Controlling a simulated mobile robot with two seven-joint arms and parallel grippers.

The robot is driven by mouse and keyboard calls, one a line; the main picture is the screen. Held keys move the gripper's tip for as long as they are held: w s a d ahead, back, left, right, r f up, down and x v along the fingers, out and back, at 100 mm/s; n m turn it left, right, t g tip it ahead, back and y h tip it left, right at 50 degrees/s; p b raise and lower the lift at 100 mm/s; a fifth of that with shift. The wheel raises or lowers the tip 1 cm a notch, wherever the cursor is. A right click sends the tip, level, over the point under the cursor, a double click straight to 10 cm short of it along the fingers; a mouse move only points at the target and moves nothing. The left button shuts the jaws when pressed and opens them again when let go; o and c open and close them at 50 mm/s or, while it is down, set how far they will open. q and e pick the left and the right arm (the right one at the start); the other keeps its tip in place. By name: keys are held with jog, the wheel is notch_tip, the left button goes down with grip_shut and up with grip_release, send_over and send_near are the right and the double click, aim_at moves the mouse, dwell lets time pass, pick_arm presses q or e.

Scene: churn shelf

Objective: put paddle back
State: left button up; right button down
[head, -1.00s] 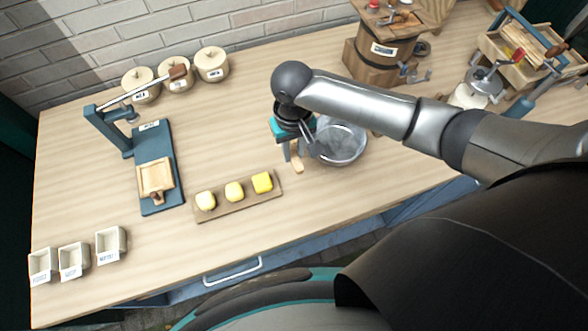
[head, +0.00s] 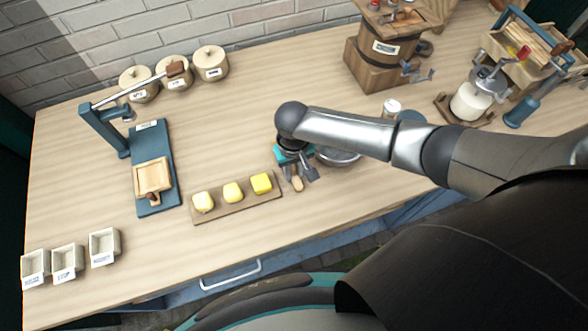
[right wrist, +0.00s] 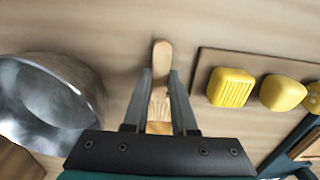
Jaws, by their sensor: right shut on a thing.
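The wooden paddle (head: 297,184) is a small pale piece with a rounded end; it also shows in the right wrist view (right wrist: 161,56). My right gripper (head: 303,176) is shut on it, with one finger on each side of the wood in the right wrist view (right wrist: 160,78). The paddle's far part is hidden at the gripper's base. It is over the table, between the metal bowl (head: 338,160) and the board with yellow butter pieces (head: 236,202). I cannot tell whether it touches the tabletop. My left gripper is not in view.
A blue press (head: 157,190) and lidded pots (head: 210,62) stand left and back. Small labelled boxes (head: 104,247) sit at front left. A wooden churn (head: 383,55), a jar with a crank (head: 470,100) and a crate (head: 530,60) stand right. The table's centre back is clear.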

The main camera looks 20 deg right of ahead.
aim_at(293, 173)
jog(key=shift+f, duration=0.15)
jog(key=c, duration=0.7)
grip_release()
notch_tip(293, 173, up, 12)
jog(key=shift+w+r+p, duration=0.1)
jog(key=shift+r+p, duration=0.1)
jog(key=shift+p, duration=0.8)
